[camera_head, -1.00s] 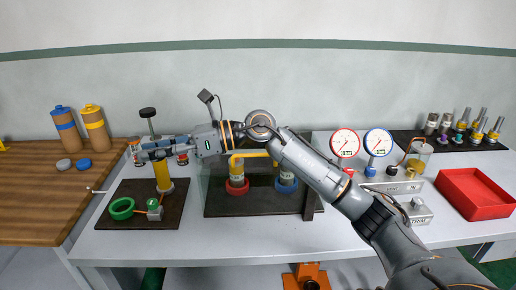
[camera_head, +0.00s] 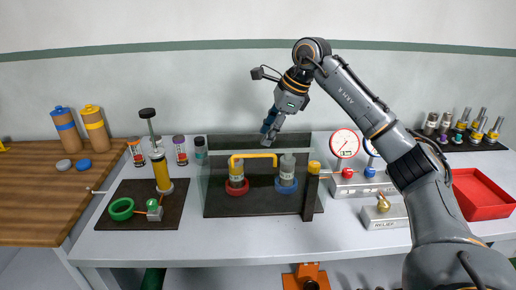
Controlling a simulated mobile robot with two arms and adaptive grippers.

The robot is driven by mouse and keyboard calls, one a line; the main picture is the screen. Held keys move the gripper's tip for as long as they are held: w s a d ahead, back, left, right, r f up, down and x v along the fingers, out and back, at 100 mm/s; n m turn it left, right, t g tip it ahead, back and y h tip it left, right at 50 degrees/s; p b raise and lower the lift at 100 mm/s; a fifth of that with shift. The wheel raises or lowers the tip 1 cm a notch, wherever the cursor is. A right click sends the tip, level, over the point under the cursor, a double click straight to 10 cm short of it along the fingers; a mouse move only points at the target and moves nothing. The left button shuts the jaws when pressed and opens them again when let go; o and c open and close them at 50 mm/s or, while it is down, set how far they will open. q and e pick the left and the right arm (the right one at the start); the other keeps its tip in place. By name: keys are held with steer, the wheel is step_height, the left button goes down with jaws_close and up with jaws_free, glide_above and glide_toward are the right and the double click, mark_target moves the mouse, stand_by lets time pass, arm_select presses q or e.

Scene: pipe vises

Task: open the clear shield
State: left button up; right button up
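The clear shield (camera_head: 217,170) is a see-through panel over the dark base in the middle of the table, with a yellow bar-like handle (camera_head: 254,156) across its upper front. It looks down, in front of two grey-topped cylinders, one on a red ring (camera_head: 237,187) and one on a blue ring (camera_head: 287,184). My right gripper (camera_head: 268,139) points down near the shield's upper back edge, above and behind the yellow handle, and appears apart from the handle. Its fingers are small and seen edge-on, so their opening is unclear. My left gripper is not in view.
A hand pump (camera_head: 160,172) stands on a dark mat at left, with small bottles (camera_head: 180,150) behind. A post with a yellow top (camera_head: 312,185) stands by the shield's right side. Gauges (camera_head: 344,144) and a red tray (camera_head: 480,194) are at right. The table's front strip is clear.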

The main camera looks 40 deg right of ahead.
mark_target(258, 157)
steer(key=x, duration=0.6)
steer(key=shift+w+a+f+p, duration=0.1)
steer(key=shift+w+f+p, duration=0.05)
steer(key=shift+f+p, duration=0.2)
jaws_close()
